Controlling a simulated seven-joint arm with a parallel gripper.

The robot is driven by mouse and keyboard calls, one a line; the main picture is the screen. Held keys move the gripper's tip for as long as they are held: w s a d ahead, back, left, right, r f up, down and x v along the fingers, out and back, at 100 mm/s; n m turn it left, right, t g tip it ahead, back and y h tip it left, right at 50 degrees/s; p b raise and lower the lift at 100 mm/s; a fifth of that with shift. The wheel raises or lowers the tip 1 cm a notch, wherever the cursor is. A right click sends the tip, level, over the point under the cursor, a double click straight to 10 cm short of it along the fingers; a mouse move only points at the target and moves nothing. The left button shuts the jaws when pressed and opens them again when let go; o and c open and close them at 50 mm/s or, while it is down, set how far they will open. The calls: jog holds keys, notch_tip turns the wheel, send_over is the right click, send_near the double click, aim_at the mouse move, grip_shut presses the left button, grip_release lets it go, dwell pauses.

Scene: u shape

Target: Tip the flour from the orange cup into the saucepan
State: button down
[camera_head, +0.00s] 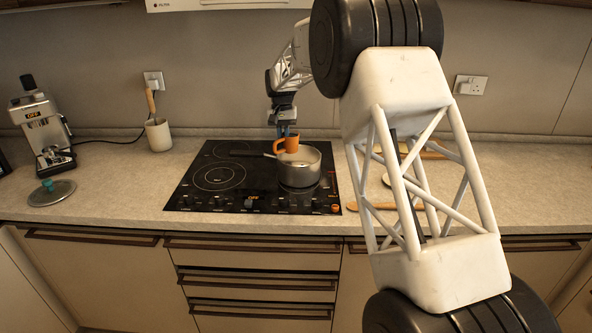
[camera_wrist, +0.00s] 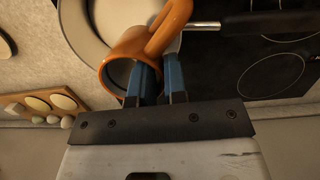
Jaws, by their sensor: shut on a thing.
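The orange cup (camera_head: 291,145) is held over the saucepan (camera_head: 299,172), which stands on the right of the black hob. In the head view the cup looks close to upright, though its exact tilt is hard to tell. In the head view my gripper (camera_head: 287,131) is just above the cup. The pan's contents are mostly hidden.
The black hob (camera_head: 215,200) is otherwise clear. The pan's handle points left. A coffee machine (camera_head: 42,122), a lid (camera_head: 51,192) and a utensil pot (camera_head: 158,135) stand to the left. Wooden items (camera_head: 370,206) lie right, partly behind my arm.

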jog(key=shift+a, duration=0.1)
jog(key=shift+w+a+r, duration=0.25)
jog(key=shift+a+r, duration=0.25)
jog(key=shift+a, duration=0.25)
jog(key=shift+w+a+r, duration=0.25)
jog(key=shift+a+r, duration=0.3)
jog(key=shift+a, duration=0.25)
jog(key=shift+w+a+r, duration=0.25)
jog(key=shift+a+r, duration=0.25)
jog(key=shift+a, duration=0.25)
jog(key=shift+d, duration=0.1)
